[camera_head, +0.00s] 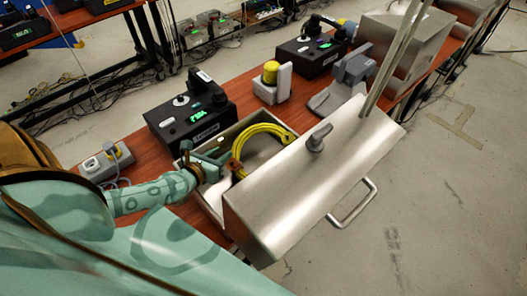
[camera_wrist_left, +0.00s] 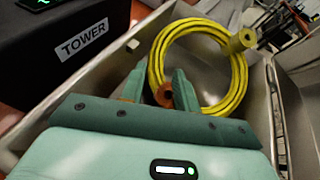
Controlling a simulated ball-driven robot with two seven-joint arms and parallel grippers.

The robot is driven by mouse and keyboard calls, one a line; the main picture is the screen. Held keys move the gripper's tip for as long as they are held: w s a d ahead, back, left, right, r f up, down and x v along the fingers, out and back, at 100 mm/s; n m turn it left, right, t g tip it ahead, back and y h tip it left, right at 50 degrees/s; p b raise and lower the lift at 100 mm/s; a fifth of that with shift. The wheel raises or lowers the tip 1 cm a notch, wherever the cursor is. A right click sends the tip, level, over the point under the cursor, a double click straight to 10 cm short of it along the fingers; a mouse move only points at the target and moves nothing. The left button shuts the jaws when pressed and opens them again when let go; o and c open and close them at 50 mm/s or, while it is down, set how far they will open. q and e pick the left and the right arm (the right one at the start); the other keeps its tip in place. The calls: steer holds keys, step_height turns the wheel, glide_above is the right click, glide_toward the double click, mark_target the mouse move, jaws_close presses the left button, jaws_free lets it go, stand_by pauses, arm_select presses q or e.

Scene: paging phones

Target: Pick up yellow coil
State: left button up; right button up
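The yellow coil (camera_head: 265,128) is a ring of cable inside an open grey metal box (camera_head: 206,200) on the table. It also shows in the left wrist view (camera_wrist_left: 240,82), with a yellow plug at its upper right and an orange end between my fingers. My left gripper (camera_head: 230,161) reaches into the box at the coil's near left side. In the left wrist view my left gripper (camera_wrist_left: 160,88) has its fingers apart, with the coil's near left edge at the fingertips. I cannot tell whether they touch it. My right gripper is not in view.
The box's metal lid (camera_head: 300,185) with a handle stands tilted on the right. A black tower phone (camera_head: 190,112) sits left of the box. A grey switch with a yellow button (camera_head: 270,78) stands behind. A small grey socket box (camera_head: 105,162) is at the left.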

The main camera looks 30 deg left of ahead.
mark_target(237, 144)
arm_select(q)
steer(key=b+x, duration=0.1)
steer(key=x, duration=0.2)
steer(key=f+x, duration=0.1)
steer(key=x, duration=0.3)
steer(key=shift+s+b, duration=0.2)
steer(key=shift+b, duration=0.2)
steer(key=shift+w+f, duration=0.15)
steer(key=shift+w, duration=0.35)
steer(key=shift+s, duration=0.1)
jaws_close()
